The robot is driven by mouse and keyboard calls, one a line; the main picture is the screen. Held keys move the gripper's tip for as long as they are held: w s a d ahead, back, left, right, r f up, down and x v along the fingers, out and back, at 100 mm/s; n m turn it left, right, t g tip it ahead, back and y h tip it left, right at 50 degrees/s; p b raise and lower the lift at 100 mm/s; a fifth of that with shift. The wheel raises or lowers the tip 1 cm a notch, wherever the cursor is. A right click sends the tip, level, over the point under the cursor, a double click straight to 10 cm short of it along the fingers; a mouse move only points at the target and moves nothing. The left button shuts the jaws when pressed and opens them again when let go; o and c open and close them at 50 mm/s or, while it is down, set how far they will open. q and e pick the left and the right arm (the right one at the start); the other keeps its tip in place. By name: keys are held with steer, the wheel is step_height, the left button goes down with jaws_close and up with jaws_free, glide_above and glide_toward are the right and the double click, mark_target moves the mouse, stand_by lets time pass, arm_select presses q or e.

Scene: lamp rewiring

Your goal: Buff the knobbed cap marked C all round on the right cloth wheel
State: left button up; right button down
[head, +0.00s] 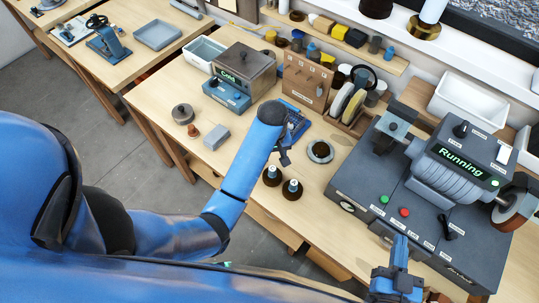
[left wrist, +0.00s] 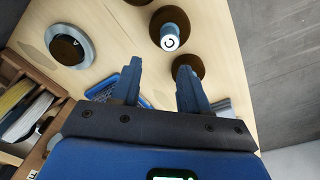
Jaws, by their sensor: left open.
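The knobbed cap marked C (left wrist: 170,38) stands upright on the bench in the left wrist view, with a dark round base and a pale blue knob. In the head view two similar caps (head: 292,188) (head: 272,176) stand side by side; their letters are too small to read. My left gripper (head: 284,158) is just above and behind them. In the left wrist view (left wrist: 160,88) its fingers are apart and empty, with cap C beyond them. The right cloth wheel (head: 516,205) is on the machine (head: 455,165), whose display reads Running. My right gripper (head: 400,245) is in front of the machine; its jaws are unclear.
A grey ring dish (head: 320,152) with a dark cap lies beside the caps. A wooden rack (head: 350,105) holds pale wheels behind it. A blue tray (head: 296,122), a grey block (head: 217,137) and a box reading Cold (head: 243,72) stand to the left. The front edge is close.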

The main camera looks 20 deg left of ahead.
mark_target(272, 168)
arm_select(q)
steer(key=shift+s+g, duration=0.4)
steer(key=shift+s, duration=0.4)
steer(key=shift+f+n, duration=0.3)
steer(key=shift+f, duration=2.15)
steer(key=shift+f+b, duration=0.9)
steer(key=shift+f, duration=0.65)
steer(key=shift+c, duration=0.2)
jaws_close()
steer(key=shift+w, duration=0.1)
steer(key=shift+r, duration=0.1)
